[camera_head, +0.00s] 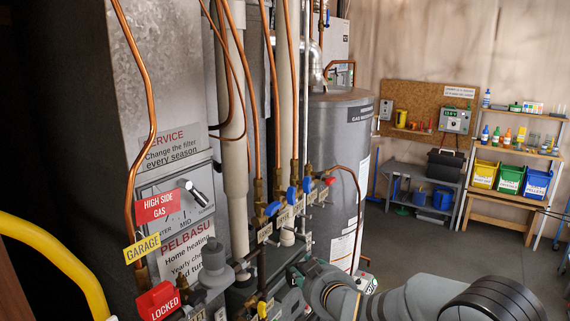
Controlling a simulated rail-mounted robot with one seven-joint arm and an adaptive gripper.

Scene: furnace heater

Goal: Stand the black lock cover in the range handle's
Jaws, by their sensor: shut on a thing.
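The cover is apart from the handle.
Copper pipes and blue-handled valves (273,208) crowd the right. A yellow pipe (55,255) curves at lower left.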

